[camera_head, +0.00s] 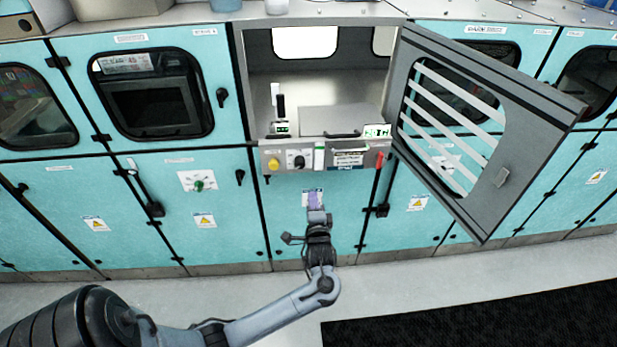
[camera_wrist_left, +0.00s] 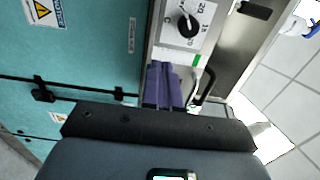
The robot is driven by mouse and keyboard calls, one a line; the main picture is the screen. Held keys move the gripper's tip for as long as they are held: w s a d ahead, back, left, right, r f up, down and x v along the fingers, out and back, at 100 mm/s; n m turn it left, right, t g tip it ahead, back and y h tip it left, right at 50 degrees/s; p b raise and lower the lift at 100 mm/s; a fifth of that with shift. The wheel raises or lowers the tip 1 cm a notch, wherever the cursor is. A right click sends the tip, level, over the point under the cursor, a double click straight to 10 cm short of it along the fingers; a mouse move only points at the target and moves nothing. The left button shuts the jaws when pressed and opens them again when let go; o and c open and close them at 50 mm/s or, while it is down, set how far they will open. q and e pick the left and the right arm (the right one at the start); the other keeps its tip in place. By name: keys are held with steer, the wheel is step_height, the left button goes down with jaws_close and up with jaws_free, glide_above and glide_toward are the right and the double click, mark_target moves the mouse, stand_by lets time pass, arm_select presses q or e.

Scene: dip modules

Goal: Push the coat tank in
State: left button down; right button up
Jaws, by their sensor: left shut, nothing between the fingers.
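A grey metal box with a dark handle, which looks like the coat tank (camera_head: 328,119), sits inside the open compartment behind the front control panel. I cannot tell how deep it sits. My left gripper (camera_head: 315,197) is shut and empty, below and in front of the panel. Its purple fingers show close together in the left wrist view (camera_wrist_left: 165,84). A dark curved handle (camera_wrist_left: 207,86) appears beside them there, apart from the fingers as far as I can see. My right gripper is not in view.
The grey slatted door (camera_head: 540,125) stands open to the right of the compartment. The control panel (camera_head: 330,155) carries a yellow button, a black knob (camera_head: 296,160) and a red part. A dark mat (camera_head: 490,325) lies on the floor at front right.

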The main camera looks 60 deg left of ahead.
mark_target(309, 169)
arm_select(q)
steer(key=x, duration=1.1)
steer(key=shift+w+a, duration=0.1)
steer(key=shift+a, duration=0.2)
steer(key=shift+f, duration=0.1)
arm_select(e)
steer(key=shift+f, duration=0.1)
